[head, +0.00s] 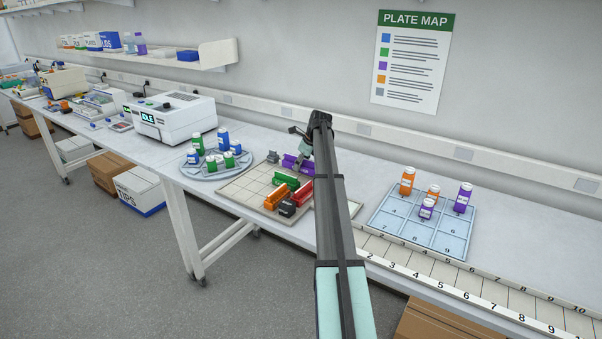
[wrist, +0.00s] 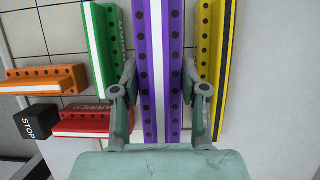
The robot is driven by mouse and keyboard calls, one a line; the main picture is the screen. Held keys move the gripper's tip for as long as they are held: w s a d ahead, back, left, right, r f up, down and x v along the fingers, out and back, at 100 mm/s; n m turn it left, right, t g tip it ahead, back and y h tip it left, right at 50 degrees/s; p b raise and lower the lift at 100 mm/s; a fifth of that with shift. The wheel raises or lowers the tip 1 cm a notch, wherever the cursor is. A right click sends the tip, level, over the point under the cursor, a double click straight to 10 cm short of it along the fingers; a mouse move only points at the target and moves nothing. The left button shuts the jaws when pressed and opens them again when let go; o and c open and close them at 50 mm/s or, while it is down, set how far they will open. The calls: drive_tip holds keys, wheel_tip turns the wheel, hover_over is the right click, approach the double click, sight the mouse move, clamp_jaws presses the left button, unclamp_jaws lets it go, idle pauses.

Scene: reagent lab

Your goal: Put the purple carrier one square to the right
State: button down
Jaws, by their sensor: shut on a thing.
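The purple carrier (wrist: 158,60) is a long bar with a white stripe and rows of dark holes. In the wrist view it runs up the middle between the two fingers of my gripper (wrist: 159,75), which is shut on it. In the head view the purple carrier (head: 293,163) shows at the back of the gridded board (head: 237,188), partly hidden by my gripper (head: 306,148) and arm. I cannot tell whether it touches the board.
A green carrier (wrist: 103,45) lies left of the purple one and a yellow carrier (wrist: 214,60) right of it, both close. Orange (wrist: 45,80) and red (wrist: 95,124) carriers and a black STOP block (wrist: 37,121) are farther left. A numbered blue tray (head: 415,230) holds several bottles.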

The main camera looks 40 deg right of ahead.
sight(307, 160)
drive_tip(key=shift+f+p, duration=0.45)
drive_tip(key=shift+f, duration=1.95)
drive_tip(key=shift+f, duration=0.1)
drive_tip(key=c, duration=0.6)
unclamp_jaws()
drive_tip(key=b+v, duration=0.2)
drive_tip(key=v, duration=1)
drive_tip(key=shift+w, duration=0.1)
